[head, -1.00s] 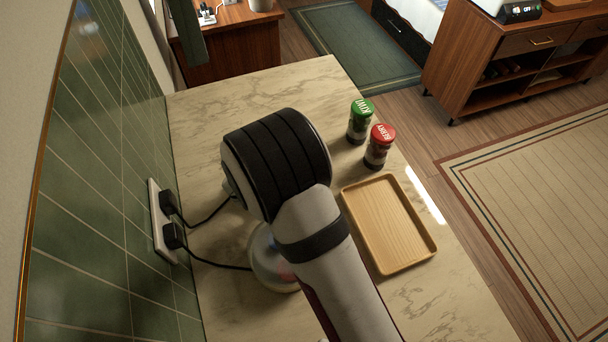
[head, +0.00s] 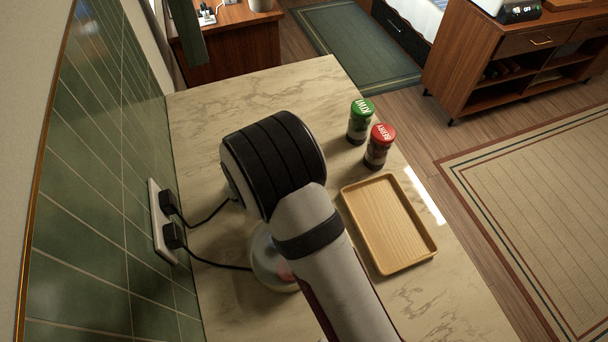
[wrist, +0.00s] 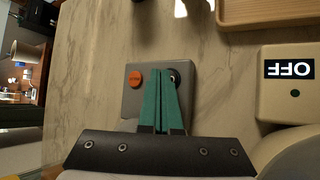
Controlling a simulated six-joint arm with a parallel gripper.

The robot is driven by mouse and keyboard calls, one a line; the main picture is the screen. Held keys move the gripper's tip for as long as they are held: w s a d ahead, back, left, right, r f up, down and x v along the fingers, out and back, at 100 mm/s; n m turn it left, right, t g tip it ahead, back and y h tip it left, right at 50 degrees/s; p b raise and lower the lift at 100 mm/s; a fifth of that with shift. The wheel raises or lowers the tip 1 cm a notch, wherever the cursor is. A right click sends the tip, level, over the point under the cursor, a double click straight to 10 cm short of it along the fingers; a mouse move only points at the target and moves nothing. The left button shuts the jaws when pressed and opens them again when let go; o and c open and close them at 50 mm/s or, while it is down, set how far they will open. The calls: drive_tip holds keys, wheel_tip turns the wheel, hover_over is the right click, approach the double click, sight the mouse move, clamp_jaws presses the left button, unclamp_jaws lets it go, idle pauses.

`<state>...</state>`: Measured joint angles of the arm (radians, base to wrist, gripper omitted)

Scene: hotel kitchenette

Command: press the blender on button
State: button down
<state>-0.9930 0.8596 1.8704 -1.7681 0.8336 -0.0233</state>
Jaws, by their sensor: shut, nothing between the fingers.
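My gripper (wrist: 162,74) is shut and empty. Its green fingers reach over a grey panel (wrist: 131,103) in the wrist view. The panel has an orange button (wrist: 135,78) left of the fingertips and a dark round button (wrist: 174,76) beside the right fingertip, partly covered by it. I cannot tell whether the tip touches it. A beige unit (wrist: 270,95) at the right has an upside-down "OFF" display (wrist: 289,69). A clear rounded vessel (head: 268,262), possibly the blender jar, is partly behind my arm in the head view. My arm hides the panel there.
A wooden tray (head: 428,245) lies right of my arm. Jars with a green lid (head: 362,107) and a red lid (head: 382,133) stand beyond it. Black cords run from the wall socket (head: 160,225). The counter's far end (head: 270,90) is clear.

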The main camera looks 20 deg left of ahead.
drive_tip(key=shift+f, duration=0.2)
drive_tip(key=shift+r, duration=0.15)
idle(0.3)
drive_tip(key=shift+r, duration=0.65)
drive_tip(key=shift+r, duration=2.5)
